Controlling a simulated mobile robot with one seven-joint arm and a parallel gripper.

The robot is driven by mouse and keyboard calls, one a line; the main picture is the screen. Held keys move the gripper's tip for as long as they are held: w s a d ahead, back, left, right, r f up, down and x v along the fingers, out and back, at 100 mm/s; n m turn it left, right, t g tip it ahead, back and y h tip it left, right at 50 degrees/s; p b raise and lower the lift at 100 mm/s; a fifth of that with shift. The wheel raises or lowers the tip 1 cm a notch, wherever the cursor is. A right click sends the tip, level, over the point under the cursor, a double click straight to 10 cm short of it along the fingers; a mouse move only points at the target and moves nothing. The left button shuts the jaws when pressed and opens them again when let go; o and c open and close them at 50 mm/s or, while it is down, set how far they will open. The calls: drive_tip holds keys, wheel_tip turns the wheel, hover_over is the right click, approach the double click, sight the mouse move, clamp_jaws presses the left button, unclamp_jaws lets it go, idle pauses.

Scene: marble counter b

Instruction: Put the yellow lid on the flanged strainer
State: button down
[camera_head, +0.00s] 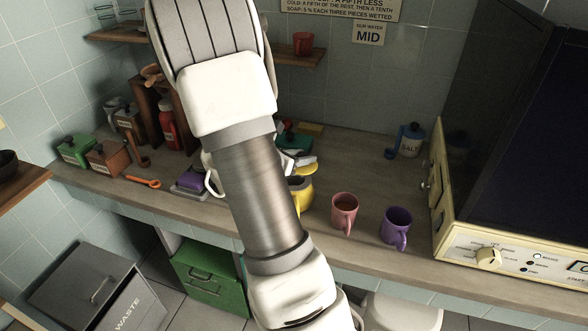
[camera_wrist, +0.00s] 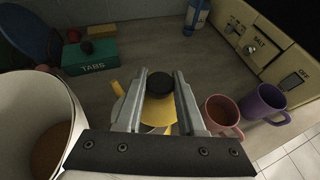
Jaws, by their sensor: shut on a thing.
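The yellow lid (camera_wrist: 158,117) shows in the wrist view below its black knob (camera_wrist: 160,84). My gripper (camera_wrist: 161,76) is shut on the lid, with a finger on each side of the knob. In the head view, a yellow vessel (camera_head: 302,197) stands on the counter, partly hidden behind my arm. I cannot make out the flanged strainer for certain; my gripper and the lid cover the area below. I cannot tell whether the lid touches anything beneath it.
A pink mug (camera_head: 344,210) and a purple mug (camera_head: 397,228) stand close on the right. A green TABS box (camera_wrist: 90,56) is behind to the left. A large white vessel (camera_wrist: 20,95) is at the wrist view's left. The cream machine (camera_head: 500,245) bounds the right side.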

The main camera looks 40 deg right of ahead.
drive_tip(key=shift+w+a+f, duration=0.15)
drive_tip(key=shift+w+f, duration=0.25)
drive_tip(key=shift+w, duration=0.25)
drive_tip(key=shift+w+a+f, duration=0.1)
drive_tip(key=shift+w+f, duration=0.3)
drive_tip(key=shift+w, duration=0.2)
drive_tip(key=shift+f, duration=1.95)
drive_tip(key=shift+f+b, duration=0.1)
drive_tip(key=shift+b, duration=0.2)
drive_tip(key=c, duration=0.5)
unclamp_jaws()
